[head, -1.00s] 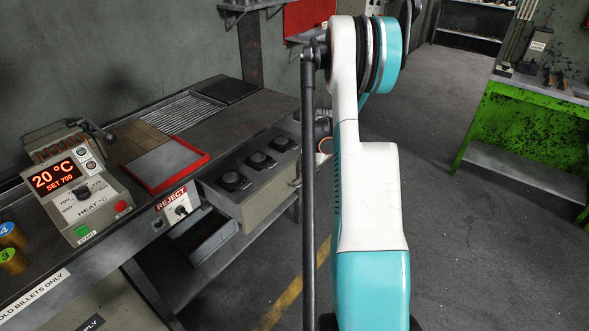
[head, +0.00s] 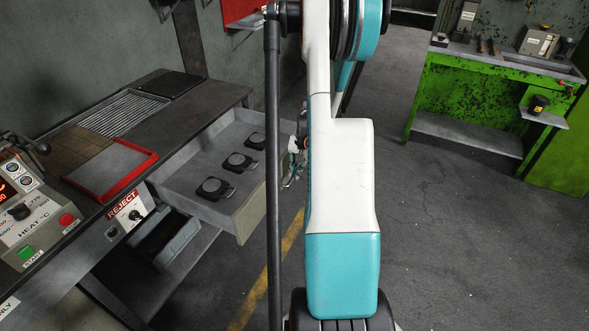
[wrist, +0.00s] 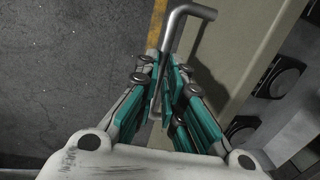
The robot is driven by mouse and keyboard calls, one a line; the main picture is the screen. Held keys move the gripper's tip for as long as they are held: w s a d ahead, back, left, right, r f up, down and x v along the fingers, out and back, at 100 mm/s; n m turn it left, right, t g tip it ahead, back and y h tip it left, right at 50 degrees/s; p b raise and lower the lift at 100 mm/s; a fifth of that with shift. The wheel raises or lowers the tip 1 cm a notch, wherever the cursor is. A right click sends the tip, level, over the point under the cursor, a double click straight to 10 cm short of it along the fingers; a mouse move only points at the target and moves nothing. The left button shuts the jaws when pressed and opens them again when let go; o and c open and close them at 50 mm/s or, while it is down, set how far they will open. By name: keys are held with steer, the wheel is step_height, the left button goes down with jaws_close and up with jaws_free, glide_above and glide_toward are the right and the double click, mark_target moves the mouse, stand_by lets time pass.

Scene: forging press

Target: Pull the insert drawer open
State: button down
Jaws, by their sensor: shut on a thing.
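The insert drawer (head: 180,184) stands well out from under the bench in the head view. Several dark round inserts (head: 214,188) lie in a row on its floor. In the wrist view, the drawer's pale front panel (wrist: 252,45) runs diagonally, with the grey bar handle (wrist: 178,32) sticking out from it. My gripper (wrist: 165,95) is shut on the handle, its teal-padded fingers on either side of the bar. In the head view my gripper (head: 297,150) is mostly hidden behind my arm at the drawer's front.
The bench (head: 205,115) has a red-rimmed tray (head: 148,172) and a heater control box (head: 35,225). A reject bin (head: 178,240) hangs below. A green table (head: 475,95) stands at the right. The floor (head: 445,240) between is clear.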

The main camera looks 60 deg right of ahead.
steer(key=c, duration=1.7)
jaws_free()
steer(key=shift+r, duration=0.1)
steer(key=r, duration=0.4)
steer(key=s+r, duration=0.1)
steer(key=r, duration=0.2)
steer(key=s+r, duration=0.1)
steer(key=r, duration=0.3)
steer(key=shift+s+d+r, duration=0.1)
steer(key=shift+r, duration=0.2)
